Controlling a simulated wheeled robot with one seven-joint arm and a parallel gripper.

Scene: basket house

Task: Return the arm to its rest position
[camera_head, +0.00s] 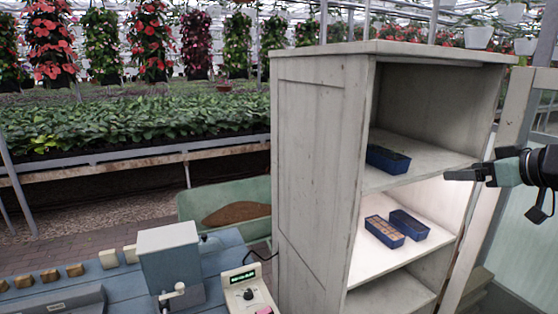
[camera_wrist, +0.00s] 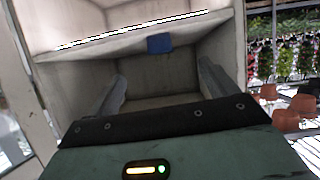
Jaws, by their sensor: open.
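My gripper (camera_head: 462,175) is at the right of the head view, in front of the open side of a tall grey-white cabinet (camera_head: 318,165). In the wrist view its two grey fingers (camera_wrist: 165,82) are spread apart with nothing between them. They point into a cabinet compartment. My dark forearm enters from the right edge of the head view. The gripper appears apart from the shelves, but its exact distance from the cabinet is hard to tell.
A blue tray (camera_head: 388,160) sits on the upper shelf. Two blue trays, one with pale contents (camera_head: 384,232) and one darker (camera_head: 409,225), sit on the lit shelf below. A blue bench (camera_head: 120,284) with a machine (camera_head: 170,255) stands left. A glass-panelled door frame (camera_head: 515,110) is close at right.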

